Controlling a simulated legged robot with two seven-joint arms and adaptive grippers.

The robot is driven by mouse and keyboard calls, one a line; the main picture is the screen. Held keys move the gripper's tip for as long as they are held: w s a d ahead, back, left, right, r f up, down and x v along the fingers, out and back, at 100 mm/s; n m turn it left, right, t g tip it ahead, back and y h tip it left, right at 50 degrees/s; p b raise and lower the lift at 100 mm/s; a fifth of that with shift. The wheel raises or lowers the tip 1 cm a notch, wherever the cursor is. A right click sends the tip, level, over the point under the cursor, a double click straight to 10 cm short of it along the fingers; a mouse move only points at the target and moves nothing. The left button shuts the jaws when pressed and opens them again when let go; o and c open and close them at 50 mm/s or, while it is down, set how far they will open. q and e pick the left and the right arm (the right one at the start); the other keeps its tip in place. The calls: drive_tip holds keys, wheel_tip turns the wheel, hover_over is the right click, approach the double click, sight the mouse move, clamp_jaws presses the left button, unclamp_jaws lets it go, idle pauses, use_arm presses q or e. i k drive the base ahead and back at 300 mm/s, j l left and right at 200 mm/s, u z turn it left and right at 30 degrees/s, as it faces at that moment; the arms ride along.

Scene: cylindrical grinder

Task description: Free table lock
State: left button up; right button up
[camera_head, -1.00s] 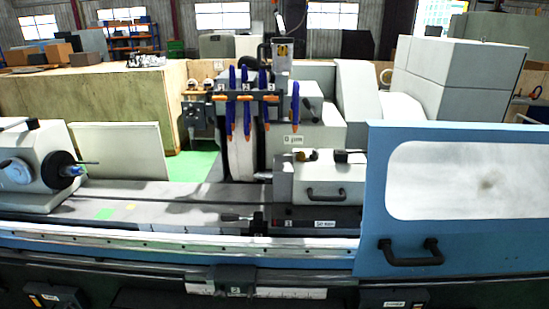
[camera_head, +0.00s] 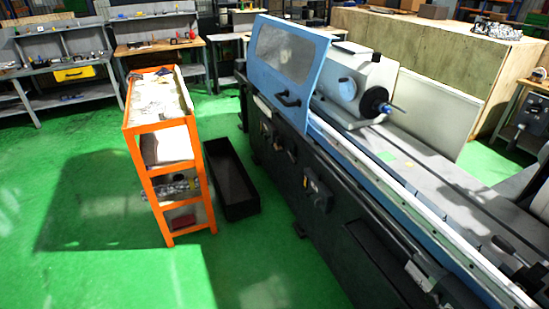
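The cylindrical grinder (camera_head: 330,210) runs from the upper middle to the lower right, with a dark base. Its long grey table (camera_head: 425,170) lies behind a light rail with a blue edge. The white workhead (camera_head: 350,78) with a black round face stands at the far end of the table. A black lever (camera_head: 512,252) shows near the right edge. A dark bracket with a pale plate (camera_head: 420,275) sits on the front side at lower right. I cannot tell which part is the table lock. Neither of my grippers is in view.
The blue door (camera_head: 285,65) with a window and black handle covers the grinder's far end. An orange shelf cart (camera_head: 195,165) and a black bin (camera_head: 231,178) stand left of it. Workbenches (camera_head: 70,70) line the back. Green floor (camera_head: 90,260) is open at lower left.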

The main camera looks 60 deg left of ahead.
sight(293, 160)
drive_tip(key=j+u, duration=0.15)
drive_tip(key=u, duration=0.3)
drive_tip(key=i+j+u, duration=0.1)
drive_tip(key=u, duration=0.3)
drive_tip(key=j+u, duration=0.15)
drive_tip(key=u, duration=0.3)
drive_tip(key=i+u, duration=0.15)
drive_tip(key=u, duration=0.25)
